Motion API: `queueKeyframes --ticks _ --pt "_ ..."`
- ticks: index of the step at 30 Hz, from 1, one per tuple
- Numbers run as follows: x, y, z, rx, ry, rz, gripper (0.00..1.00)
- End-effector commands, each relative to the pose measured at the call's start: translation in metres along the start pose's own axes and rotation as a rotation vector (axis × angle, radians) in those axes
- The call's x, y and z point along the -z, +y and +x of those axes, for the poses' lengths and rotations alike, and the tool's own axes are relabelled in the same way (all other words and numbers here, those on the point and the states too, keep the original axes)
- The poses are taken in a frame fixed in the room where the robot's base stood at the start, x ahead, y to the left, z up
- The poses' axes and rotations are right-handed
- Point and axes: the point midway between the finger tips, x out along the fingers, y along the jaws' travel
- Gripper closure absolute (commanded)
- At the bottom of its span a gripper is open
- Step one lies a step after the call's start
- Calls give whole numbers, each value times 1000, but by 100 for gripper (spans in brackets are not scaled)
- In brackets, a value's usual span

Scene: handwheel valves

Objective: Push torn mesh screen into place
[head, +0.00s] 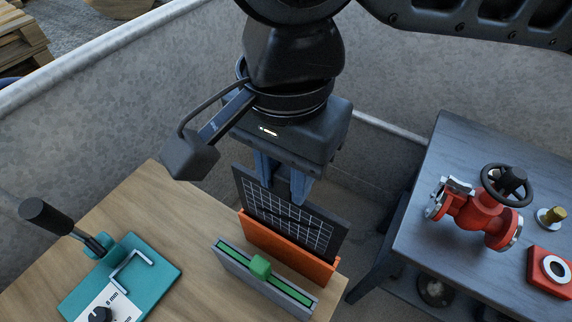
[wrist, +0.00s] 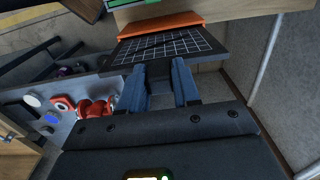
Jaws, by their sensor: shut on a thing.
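The torn mesh screen (head: 288,216) is a dark framed panel with a white grid and a dark tear across it. It stands upright with its lower edge at the orange holder (head: 290,252) on the wooden table; the holder hides that edge, so its depth is unclear. My gripper (head: 281,186) is shut on the screen's upper edge from above. In the wrist view the blue fingers (wrist: 161,88) meet the near edge of the screen (wrist: 160,46), and the orange holder shows beyond it.
A grey rail with a green slider (head: 261,266) lies in front of the holder. A teal fixture with a black-handled lever (head: 120,280) stands at the left. A red handwheel valve (head: 482,208) sits on the dark table at the right. Grey walls stand behind.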

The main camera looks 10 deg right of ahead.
Motion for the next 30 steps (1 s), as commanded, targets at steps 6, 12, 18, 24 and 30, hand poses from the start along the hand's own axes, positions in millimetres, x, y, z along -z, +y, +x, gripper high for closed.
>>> queueKeyframes --ticks 6,12,18,24,30 --pt "0 0 0 0 0 0 100" --pt "0 0 0 0 0 0 100" --pt "0 0 4 0 0 0 100" --pt "0 0 11 0 1 0 100" --pt "0 0 19 -1 0 0 100"
